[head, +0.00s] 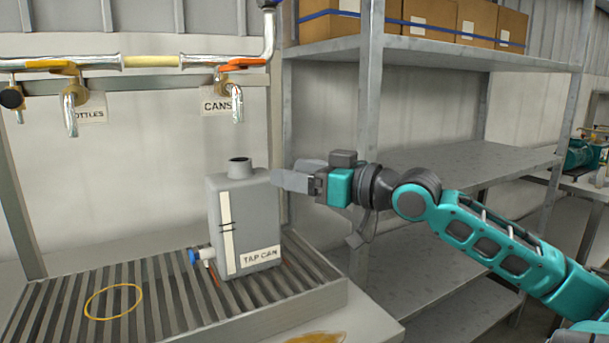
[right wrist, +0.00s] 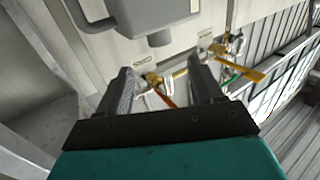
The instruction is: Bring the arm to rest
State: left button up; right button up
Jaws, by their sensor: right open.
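My right arm reaches in from the right in the head view. Its gripper (head: 290,180) is beside the upper right edge of the grey can marked TAP CAN (head: 240,215). In the right wrist view the two fingers (right wrist: 163,85) stand apart with nothing held between them. The can's body and short neck (right wrist: 157,20) show at the top of that view, beyond the fingers. The can stands upright on the slatted drain tray (head: 150,300). My left gripper is not in view.
A yellow ring (head: 113,302) lies on the slats at left. Grey shelving (head: 370,120) with cardboard boxes (head: 430,14) on top stands behind my right arm.

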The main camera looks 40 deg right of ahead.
jog(key=shift+s+d, duration=0.15)
jog(key=shift+s, duration=0.4)
dwell(0.4)
